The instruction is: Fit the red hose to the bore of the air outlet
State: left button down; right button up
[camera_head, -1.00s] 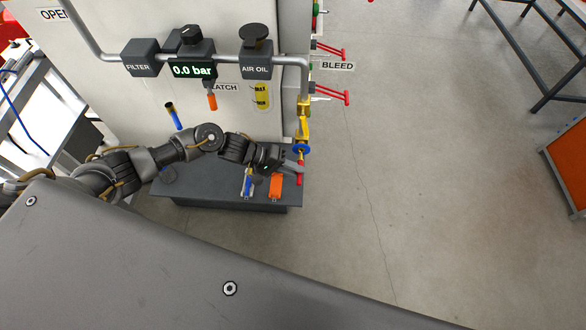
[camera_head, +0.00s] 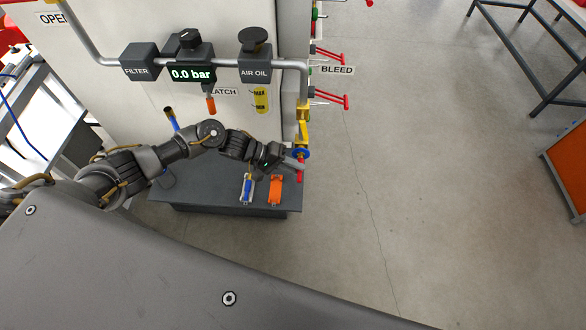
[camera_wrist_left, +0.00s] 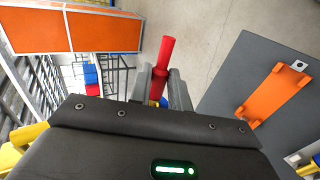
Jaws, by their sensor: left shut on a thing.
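My left gripper (camera_head: 298,164) is shut on the red hose (camera_head: 299,174), beside the lower right corner of the machine. In the left wrist view the red hose (camera_wrist_left: 166,55) sticks out between the two fingers. The air outlet, a yellow fitting with a blue ring (camera_head: 301,153), is on the machine's right edge. The hose's upper end is right by the blue ring in the head view; I cannot tell whether it is in the bore. A small blue and yellow patch (camera_wrist_left: 163,102) shows between the fingers. My right gripper is not in view.
Red bleed levers (camera_head: 331,98) stick out from the machine's right side. The gauge (camera_head: 192,74) reads 0.0 bar.

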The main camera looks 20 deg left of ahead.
pick_arm(q)
jog(key=shift+w, duration=0.2)
jog(key=c, duration=1.2)
grip_release()
jog(key=shift+c, duration=0.2)
jog(key=shift+a, duration=0.15)
jog(key=b+v, duration=0.3)
jog(key=v, duration=0.7)
jog(key=shift+a+r, duration=0.25)
jog(key=shift+s, duration=0.1)
